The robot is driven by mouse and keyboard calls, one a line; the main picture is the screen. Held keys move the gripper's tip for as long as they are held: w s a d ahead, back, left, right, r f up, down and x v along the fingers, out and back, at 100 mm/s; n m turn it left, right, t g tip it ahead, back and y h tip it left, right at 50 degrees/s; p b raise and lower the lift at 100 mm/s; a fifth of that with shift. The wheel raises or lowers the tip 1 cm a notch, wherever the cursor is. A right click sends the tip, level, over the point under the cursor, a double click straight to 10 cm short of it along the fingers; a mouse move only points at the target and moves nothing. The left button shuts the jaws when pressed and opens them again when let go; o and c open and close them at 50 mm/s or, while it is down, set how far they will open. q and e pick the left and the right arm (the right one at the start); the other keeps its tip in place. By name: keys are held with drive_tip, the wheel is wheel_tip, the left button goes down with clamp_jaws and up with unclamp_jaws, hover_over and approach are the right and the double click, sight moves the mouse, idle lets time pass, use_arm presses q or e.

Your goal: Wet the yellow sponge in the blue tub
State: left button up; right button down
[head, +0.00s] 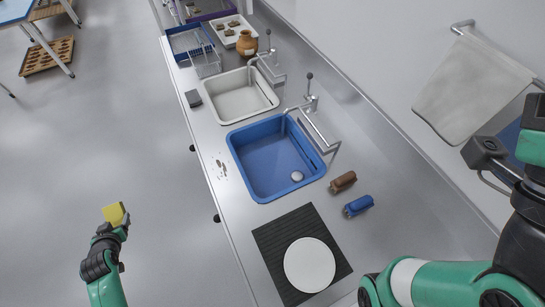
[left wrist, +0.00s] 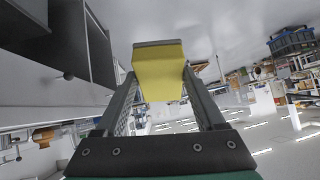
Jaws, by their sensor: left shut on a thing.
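The yellow sponge (head: 115,214) is held up at the lower left of the head view, over the floor and left of the counter. My left gripper (head: 121,228) is shut on it. In the left wrist view the yellow sponge (left wrist: 160,75), with a grey layer along its top edge, sits between the two fingers of the left gripper (left wrist: 160,90). The blue tub (head: 274,158) is set into the counter, right of and beyond the left gripper, well apart from it. My right arm shows at the right edge; its gripper's fingers are not visible.
A white basin (head: 240,97) lies behind the blue tub, with taps beside both. A brown brush (head: 342,182) and a blue brush (head: 358,206) lie right of the tub. A white disc (head: 309,265) rests on a dark mat (head: 276,233).

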wheel_tip(320, 180, up, 11)
drive_tip(key=p, duration=1)
drive_tip(key=shift+f, duration=0.2)
idle(1.7)
wheel_tip(320, 180, up, 4)
drive_tip(key=p, duration=0.4)
drive_tip(key=shift+f, duration=0.1)
